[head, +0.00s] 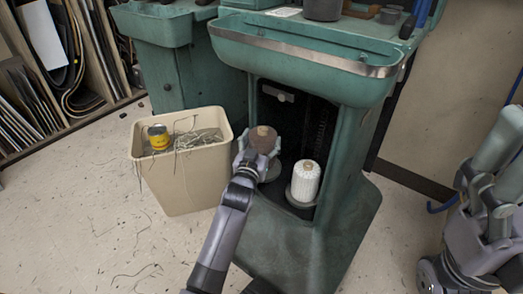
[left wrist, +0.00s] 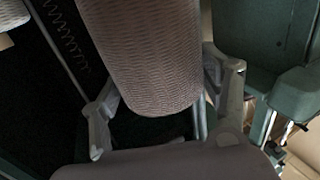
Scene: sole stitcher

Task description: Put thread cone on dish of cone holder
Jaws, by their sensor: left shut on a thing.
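A brown thread cone (head: 263,138) is held by my left gripper (head: 258,152) at the open front of the green machine's base. In the left wrist view the ribbed brown cone (left wrist: 150,60) lies between the two fingers of my left gripper (left wrist: 160,105). The cone holder has a dish (head: 272,172) that shows partly below and behind the gripper; I cannot tell whether the held cone touches it. A second dish (head: 290,197) to the right bears a white thread cone (head: 306,180), standing upright.
A beige bin (head: 180,185) with thread scraps and a yellow can (head: 158,137) stands just left of the gripper. The green machine's tray (head: 300,60) overhangs the recess, and its side wall (head: 352,150) stands right of the white cone.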

